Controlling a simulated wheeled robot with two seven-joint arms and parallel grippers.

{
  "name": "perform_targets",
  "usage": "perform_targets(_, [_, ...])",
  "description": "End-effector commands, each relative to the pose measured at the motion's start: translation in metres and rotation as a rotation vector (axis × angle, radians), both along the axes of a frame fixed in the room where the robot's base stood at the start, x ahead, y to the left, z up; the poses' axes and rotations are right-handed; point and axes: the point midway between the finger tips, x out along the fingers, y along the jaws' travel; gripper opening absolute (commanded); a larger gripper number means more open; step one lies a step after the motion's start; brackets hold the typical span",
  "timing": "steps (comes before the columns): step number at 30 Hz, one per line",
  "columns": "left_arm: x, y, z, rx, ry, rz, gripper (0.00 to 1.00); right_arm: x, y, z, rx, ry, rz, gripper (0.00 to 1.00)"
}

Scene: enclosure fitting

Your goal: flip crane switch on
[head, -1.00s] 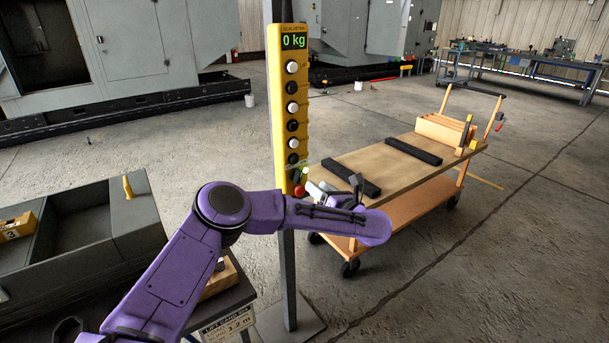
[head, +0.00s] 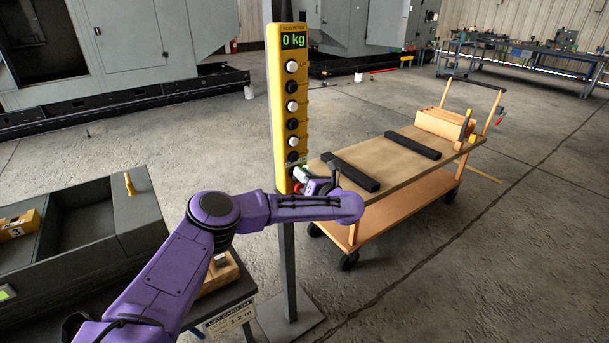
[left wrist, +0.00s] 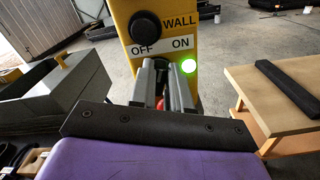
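The yellow crane control box (head: 287,110) stands upright on a grey post, with "0 kg" on its display. In the left wrist view its lower end (left wrist: 120,18) carries a black knob (left wrist: 145,27) marked "WALL" and an OFF/ON label (left wrist: 160,46). A green lamp (left wrist: 188,66) is lit beside ON. My left gripper (left wrist: 164,70) is right below the label, its two fingers a small gap apart. The switch lever is hidden by the fingers. A red part (head: 298,187) shows beside the gripper (head: 308,180) in the head view. My right gripper is out of view.
A wooden cart (head: 375,178) with two black bars stands right of the post. A grey bin (head: 140,225) and a table with a lift card (head: 230,320) are at lower left. Grey machine housings stand behind.

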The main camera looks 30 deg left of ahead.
Motion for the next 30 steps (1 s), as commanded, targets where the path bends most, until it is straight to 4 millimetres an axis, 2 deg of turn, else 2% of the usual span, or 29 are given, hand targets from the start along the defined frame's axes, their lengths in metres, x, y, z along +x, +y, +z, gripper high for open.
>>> perform_targets(6, [0.002,-0.002,-0.005,0.056,0.126,-0.002,0.00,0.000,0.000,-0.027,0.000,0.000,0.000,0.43])
perform_targets(16, [0.002,-0.001,-0.002,0.067,0.163,-0.001,0.00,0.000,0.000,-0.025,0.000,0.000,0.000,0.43])
perform_targets(17, [0.002,-0.001,-0.002,0.067,0.163,-0.001,0.27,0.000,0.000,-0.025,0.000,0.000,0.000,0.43])
perform_targets(18, [0.002,-0.001,-0.001,0.067,0.163,-0.001,0.40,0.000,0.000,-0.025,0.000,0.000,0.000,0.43])
perform_targets(19, [0.002,-0.001,-0.001,0.067,0.163,0.000,0.43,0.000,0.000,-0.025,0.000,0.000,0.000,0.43])
perform_targets(26, [0.002,-0.001,-0.001,0.067,0.161,0.000,0.43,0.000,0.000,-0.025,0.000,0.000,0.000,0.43])
perform_targets(30, [-0.001,-0.012,-0.003,0.067,0.160,-0.004,0.43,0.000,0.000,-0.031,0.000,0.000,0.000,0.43])
